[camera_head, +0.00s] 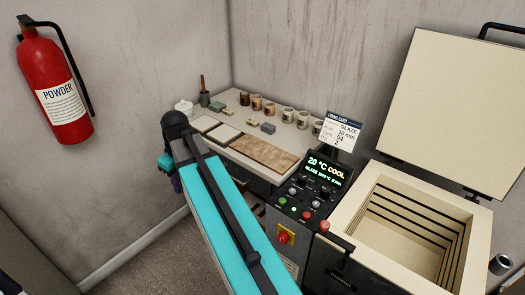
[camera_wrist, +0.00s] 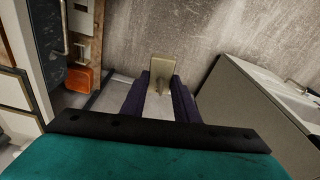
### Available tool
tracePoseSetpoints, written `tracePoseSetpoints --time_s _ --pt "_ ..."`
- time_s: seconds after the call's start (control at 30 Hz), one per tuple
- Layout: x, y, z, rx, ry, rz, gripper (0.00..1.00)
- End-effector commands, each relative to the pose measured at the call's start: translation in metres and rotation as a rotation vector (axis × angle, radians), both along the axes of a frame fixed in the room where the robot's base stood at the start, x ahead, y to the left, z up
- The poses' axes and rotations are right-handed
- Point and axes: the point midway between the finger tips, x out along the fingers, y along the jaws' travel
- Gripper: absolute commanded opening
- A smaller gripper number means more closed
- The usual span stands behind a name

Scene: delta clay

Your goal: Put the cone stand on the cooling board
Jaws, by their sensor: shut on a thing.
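My gripper (camera_wrist: 162,82) shows in the wrist view with its two dark purple fingers shut on a small tan piece, the cone stand (camera_wrist: 168,64). The stand has an upright part and juts out past the fingertips. In the head view my arm hides most of the gripper, and the held stand cannot be made out. The gripper end is left of the bench and apart from it. The cooling board, a brown wooden board (camera_head: 264,153), lies flat near the bench's front right part. Its top looks bare.
The bench (camera_head: 230,110) holds pale tiles (camera_head: 224,133), a grey block (camera_head: 268,128) and a row of several jars (camera_head: 288,114). Right of it stand a control box (camera_head: 328,171) and an open kiln (camera_head: 404,236). A fire extinguisher (camera_head: 55,85) hangs on the left wall.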

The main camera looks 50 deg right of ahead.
Motion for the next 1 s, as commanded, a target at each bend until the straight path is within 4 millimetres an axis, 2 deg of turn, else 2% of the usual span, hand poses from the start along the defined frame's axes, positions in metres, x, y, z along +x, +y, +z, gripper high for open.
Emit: tracePoseSetpoints --time_s 0.03,0.47,0.77,1.0 --pt "-0.001 -0.016 0.003 0.001 0.0 0.015 0.05" --pt "-0.029 -0.132 0.005 0.001 0.0 0.216 0.05" --pt "-0.064 -0.213 0.007 0.001 0.0 0.36 0.05" --pt "-0.101 -0.277 0.009 0.001 0.0 0.478 0.05"
